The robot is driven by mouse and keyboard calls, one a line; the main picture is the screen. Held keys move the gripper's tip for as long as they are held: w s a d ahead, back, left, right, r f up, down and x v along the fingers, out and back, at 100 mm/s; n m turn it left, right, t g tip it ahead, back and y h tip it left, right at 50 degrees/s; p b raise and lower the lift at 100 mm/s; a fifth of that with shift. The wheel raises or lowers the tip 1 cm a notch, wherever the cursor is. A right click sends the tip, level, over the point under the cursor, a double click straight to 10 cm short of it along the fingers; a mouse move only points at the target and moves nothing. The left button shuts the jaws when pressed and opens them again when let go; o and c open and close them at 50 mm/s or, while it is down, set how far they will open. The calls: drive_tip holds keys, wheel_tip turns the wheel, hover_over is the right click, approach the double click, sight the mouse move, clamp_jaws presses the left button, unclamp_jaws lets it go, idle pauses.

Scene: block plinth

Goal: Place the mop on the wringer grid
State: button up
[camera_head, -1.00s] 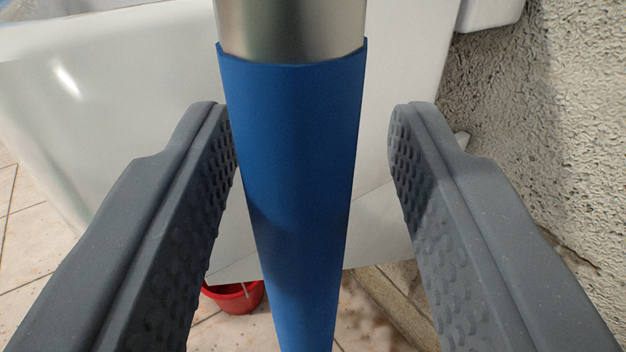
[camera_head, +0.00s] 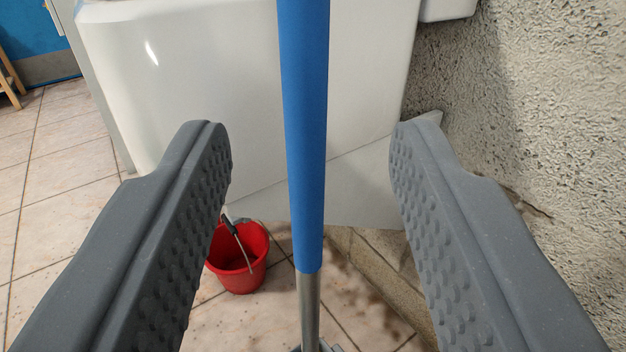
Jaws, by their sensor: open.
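The mop (camera_head: 306,150) stands nearly upright in the middle of the view, with a blue grip sleeve above a metal pole. Its lower end runs down to a grey part at the bottom edge, mostly cut off. My gripper (camera_head: 310,155) is open, with one grey textured finger on each side of the handle and a gap on both sides. A red bucket (camera_head: 238,275) with a wire handle and a dark grip stands on the floor, left of the pole. A small grey part shows at its back rim; I cannot tell if it is the wringer grid.
A large white basin or tub (camera_head: 200,100) fills the back behind the mop. A rough plaster wall (camera_head: 540,120) rises at the right, with a stone ledge (camera_head: 375,275) at its foot. The tiled floor (camera_head: 60,190) is clear at the left.

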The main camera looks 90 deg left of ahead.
drive_tip(key=shift+d, duration=0.9)
